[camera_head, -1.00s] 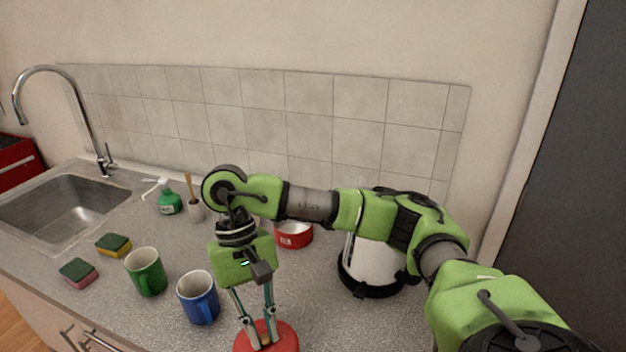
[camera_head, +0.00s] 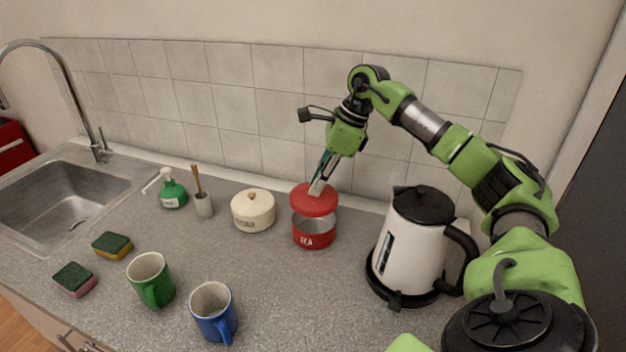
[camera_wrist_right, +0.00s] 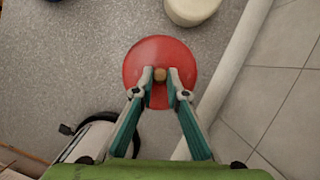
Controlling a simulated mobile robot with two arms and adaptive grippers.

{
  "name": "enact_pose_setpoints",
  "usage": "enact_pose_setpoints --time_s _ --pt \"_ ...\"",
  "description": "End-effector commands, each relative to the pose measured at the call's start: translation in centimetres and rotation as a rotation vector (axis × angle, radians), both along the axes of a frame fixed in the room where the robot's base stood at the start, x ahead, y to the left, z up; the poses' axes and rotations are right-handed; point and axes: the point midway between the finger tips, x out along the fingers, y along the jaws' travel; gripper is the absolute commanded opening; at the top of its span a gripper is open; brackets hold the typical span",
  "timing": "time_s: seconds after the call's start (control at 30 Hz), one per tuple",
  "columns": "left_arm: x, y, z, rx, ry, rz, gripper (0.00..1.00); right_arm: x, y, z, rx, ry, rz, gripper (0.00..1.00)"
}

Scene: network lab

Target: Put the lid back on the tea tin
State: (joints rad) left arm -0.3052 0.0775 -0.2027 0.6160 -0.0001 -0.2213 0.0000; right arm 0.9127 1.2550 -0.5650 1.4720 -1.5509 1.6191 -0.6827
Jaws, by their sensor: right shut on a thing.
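The red lid (camera_head: 314,201) is held by its knob in my right gripper (camera_head: 319,186), which is shut on it. The lid hangs just above the red tea tin (camera_head: 314,236), roughly level, with the tin's grey inside showing below its edge. The tin stands upright on the counter. In the right wrist view, the fingers (camera_wrist_right: 160,80) pinch the light knob at the middle of the red lid (camera_wrist_right: 148,55), and the tin is hidden under it. My left gripper is not in view.
A cream canister (camera_head: 253,213) stands left of the tin, and a white kettle (camera_head: 410,245) stands to its right. The tiled wall (camera_head: 270,115) is close behind. A green mug (camera_head: 151,279) and a blue mug (camera_head: 213,311) stand at the front, with bare counter between them and the tin.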

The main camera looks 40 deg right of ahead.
Motion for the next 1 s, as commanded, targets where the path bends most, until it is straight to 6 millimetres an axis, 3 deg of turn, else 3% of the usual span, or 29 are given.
enact_pose_setpoints --time_s 0.7,1.0 --pt "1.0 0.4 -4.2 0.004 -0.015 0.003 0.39 0.8 0.0 -5.7 -0.001 0.000 0.006 0.00" --pt "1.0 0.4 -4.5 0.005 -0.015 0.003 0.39 0.8 0.2 -6.4 -0.001 0.000 0.006 0.00"
